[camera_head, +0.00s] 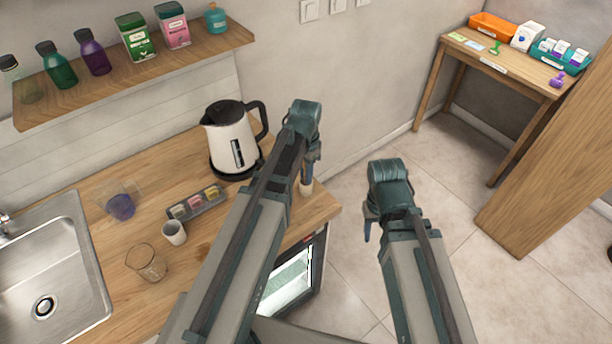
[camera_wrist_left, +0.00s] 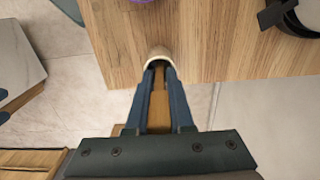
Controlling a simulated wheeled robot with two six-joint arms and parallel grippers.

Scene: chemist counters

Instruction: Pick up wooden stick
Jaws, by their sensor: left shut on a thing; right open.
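My left gripper (camera_head: 309,174) points down at the right end of the wooden counter. In the left wrist view, its two blue fingers (camera_wrist_left: 158,78) are shut on a tan wooden stick (camera_wrist_left: 158,108), which runs between them. The fingertips are at the rim of a small cream holder (camera_wrist_left: 157,53) near the counter edge. The holder (camera_head: 306,187) also shows below the left gripper in the head view. The stick's lower end is hidden, and I cannot tell whether it is inside the holder. My right gripper (camera_head: 367,228) is open and empty over the floor.
A kettle (camera_head: 230,140) stands left of my left arm. A shelf of bottles (camera_head: 140,80) hangs above.

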